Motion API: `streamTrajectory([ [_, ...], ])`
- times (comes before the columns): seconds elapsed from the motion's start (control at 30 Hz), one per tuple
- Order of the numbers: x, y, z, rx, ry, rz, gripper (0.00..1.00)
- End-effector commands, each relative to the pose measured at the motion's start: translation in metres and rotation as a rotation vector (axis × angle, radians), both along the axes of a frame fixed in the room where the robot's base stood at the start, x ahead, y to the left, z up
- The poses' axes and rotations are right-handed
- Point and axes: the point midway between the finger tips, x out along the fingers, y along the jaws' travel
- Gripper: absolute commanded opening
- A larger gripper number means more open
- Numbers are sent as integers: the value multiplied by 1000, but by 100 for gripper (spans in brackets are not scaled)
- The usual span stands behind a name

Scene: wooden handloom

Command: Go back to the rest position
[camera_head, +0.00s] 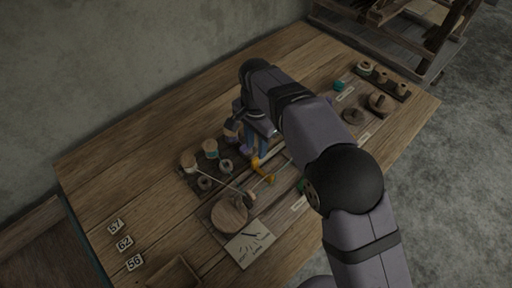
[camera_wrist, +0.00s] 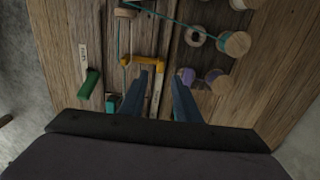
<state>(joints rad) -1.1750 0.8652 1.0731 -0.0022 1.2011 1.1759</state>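My gripper (camera_head: 257,146) is over the middle of the wooden table (camera_head: 125,165) in the head view, reaching down among the spools. In the wrist view its two blue fingers (camera_wrist: 161,74) stand apart with a gap between them, and I see nothing held there. A yellow angular piece (camera_head: 263,170) lies close to the fingertips; it also shows just beyond them in the wrist view (camera_wrist: 141,61). Whether a finger touches it I cannot tell. My arm hides part of the table's right half.
Several thread spools (camera_head: 211,148) stand on a dark rack left of my gripper. A round wooden disc (camera_head: 229,215) and a paper card (camera_head: 250,243) lie nearer. More spools (camera_head: 366,68) stand at the far right. Number tiles (camera_head: 124,243) lie at the left; that side is mostly clear.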

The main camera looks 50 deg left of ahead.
Motion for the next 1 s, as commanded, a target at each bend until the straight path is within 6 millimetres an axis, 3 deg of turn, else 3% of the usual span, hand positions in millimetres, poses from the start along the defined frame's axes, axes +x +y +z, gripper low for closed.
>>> streamTrajectory([
  [0.37,2,-2,0,0,0,-1,30],
  [0.47,14,-12,3,0,0,-5,30],
  [0.57,36,-34,10,0,0,-9,30],
  [0.67,67,-73,19,0,0,-12,30],
  [0.8,108,-150,32,0,-1,-15,30],
  [0.9,126,-213,39,0,-2,-16,30],
  [1.0,130,-276,43,1,-3,-15,30],
])
